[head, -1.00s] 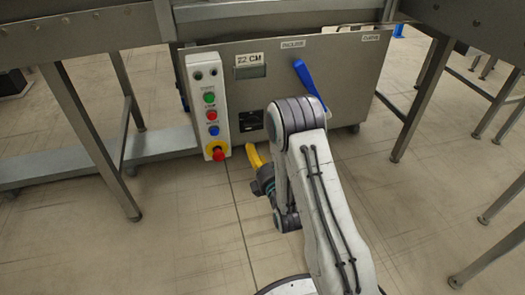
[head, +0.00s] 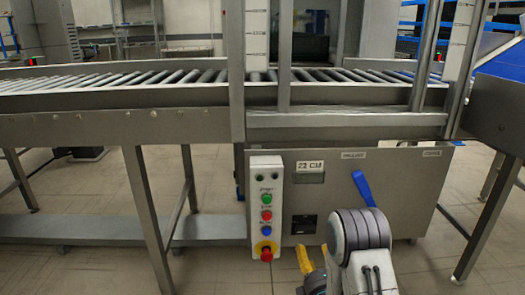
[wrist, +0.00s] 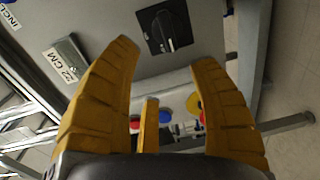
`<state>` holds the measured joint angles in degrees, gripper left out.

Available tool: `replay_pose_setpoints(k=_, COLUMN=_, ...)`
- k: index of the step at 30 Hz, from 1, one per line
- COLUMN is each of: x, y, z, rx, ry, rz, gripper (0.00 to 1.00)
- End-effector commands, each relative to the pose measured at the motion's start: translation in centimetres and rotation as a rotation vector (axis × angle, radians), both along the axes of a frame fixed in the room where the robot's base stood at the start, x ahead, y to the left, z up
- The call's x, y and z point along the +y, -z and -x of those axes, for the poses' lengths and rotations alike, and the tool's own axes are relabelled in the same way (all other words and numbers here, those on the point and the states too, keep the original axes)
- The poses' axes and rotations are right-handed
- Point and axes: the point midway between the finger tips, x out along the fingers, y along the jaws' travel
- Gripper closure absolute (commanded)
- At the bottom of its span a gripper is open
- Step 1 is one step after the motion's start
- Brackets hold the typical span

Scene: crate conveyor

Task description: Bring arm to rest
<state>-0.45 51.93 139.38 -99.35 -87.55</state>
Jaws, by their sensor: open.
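My gripper (head: 304,260) shows at the bottom of the head view as yellow fingers beside my folded white and grey arm. In the wrist view my gripper (wrist: 168,75) has its yellow fingers spread wide with nothing between them. It faces the grey control cabinet (head: 410,190), apart from it as far as I can tell. A black rotary switch (wrist: 163,28) on the cabinet lies beyond the fingertips. Most of the arm's lower part is out of the head view.
A white button panel (head: 265,178) with green, red and blue buttons and a red-yellow emergency stop (head: 266,250) is left of my gripper. A blue lever (head: 362,188) sticks out above my arm. The roller conveyor (head: 130,83) runs across above. Open floor (head: 90,270) lies at the left.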

Motion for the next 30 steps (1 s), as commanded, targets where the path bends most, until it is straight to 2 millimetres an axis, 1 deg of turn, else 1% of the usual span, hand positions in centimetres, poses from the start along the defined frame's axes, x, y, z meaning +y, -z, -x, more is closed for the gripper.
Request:
replay_pose_setpoints(k=1, x=0.0, y=-2.4, z=-0.2, rx=0.013, ry=0.001, rz=-0.026, gripper=0.46)
replay_pose_setpoints(k=2, x=0.0, y=-3.3, z=-0.3, rx=0.029, ry=0.003, rz=-0.046, gripper=0.46)
replay_pose_setpoints(k=8, x=-0.1, y=-10.5, z=-0.4, rx=0.174, ry=0.030, rz=-0.227, gripper=0.46)
replay_pose_setpoints(k=9, x=-0.1, y=-11.9, z=-0.3, rx=0.207, ry=0.040, rz=-0.266, gripper=0.46)
replay_pose_setpoints(k=14, x=-0.2, y=-17.6, z=1.0, rx=0.332, ry=0.091, rz=-0.421, gripper=0.46)
replay_pose_setpoints(k=15, x=-0.2, y=-19.1, z=1.5, rx=0.363, ry=0.106, rz=-0.460, gripper=0.46)
replay_pose_setpoints(k=17, x=-0.2, y=-21.2, z=2.4, rx=0.408, ry=0.132, rz=-0.516, gripper=0.46)
replay_pose_setpoints(k=21, x=-0.3, y=-26.2, z=4.9, rx=0.512, ry=0.205, rz=-0.646, gripper=0.46)
replay_pose_setpoints(k=23, x=-0.3, y=-28.3, z=6.1, rx=0.555, ry=0.241, rz=-0.700, gripper=0.46)
replay_pose_setpoints(k=24, x=-0.3, y=-29.7, z=7.1, rx=0.584, ry=0.266, rz=-0.736, gripper=0.46)
replay_pose_setpoints(k=26, x=-0.3, y=-31.7, z=8.6, rx=0.625, ry=0.308, rz=-0.788, gripper=0.46)
replay_pose_setpoints(k=27, x=-0.3, y=-33.2, z=9.6, rx=0.650, ry=0.336, rz=-0.822, gripper=0.46)
replay_pose_setpoints(k=29, x=-0.4, y=-35.2, z=11.3, rx=0.689, ry=0.381, rz=-0.872, gripper=0.46)
replay_pose_setpoints(k=30, x=-0.4, y=-36.6, z=12.5, rx=0.714, ry=0.413, rz=-0.905, gripper=0.46)
